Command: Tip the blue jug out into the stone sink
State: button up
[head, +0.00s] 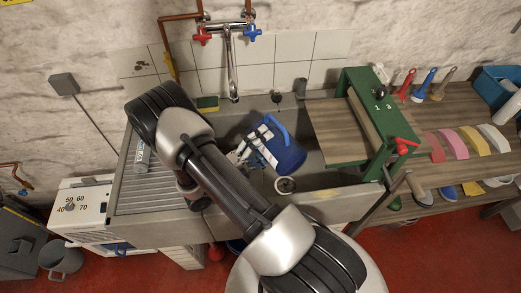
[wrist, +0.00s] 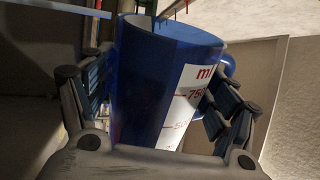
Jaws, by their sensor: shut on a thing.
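The blue jug (head: 288,154) with a white measuring label is over the basin of the stone sink (head: 330,207) in the head view. It looks tilted, its body leaning to the lower right, with its blue handle at the upper side. My gripper (head: 243,154) is shut around the jug from the left. In the wrist view the jug (wrist: 150,85) sits between both fingers of my gripper (wrist: 158,105), label and scale facing the camera. Its top shows plain blue; I cannot tell whether there is liquid in it. No stream shows.
The tap (head: 232,75) hangs from the tiled wall behind the basin. A round drain (head: 285,185) lies below the jug. A wooden board with a green frame (head: 362,85) covers the basin's right part. A ribbed drainboard (head: 158,190) is at the left, with a sponge (head: 207,104) on the back ledge.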

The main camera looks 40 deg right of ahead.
jog(key=shift+w+r+n+p, duration=0.2)
jog(key=shift+r+n+p, duration=0.05)
jog(key=shift+n+p, duration=0.3)
jog(key=shift+f, duration=0.1)
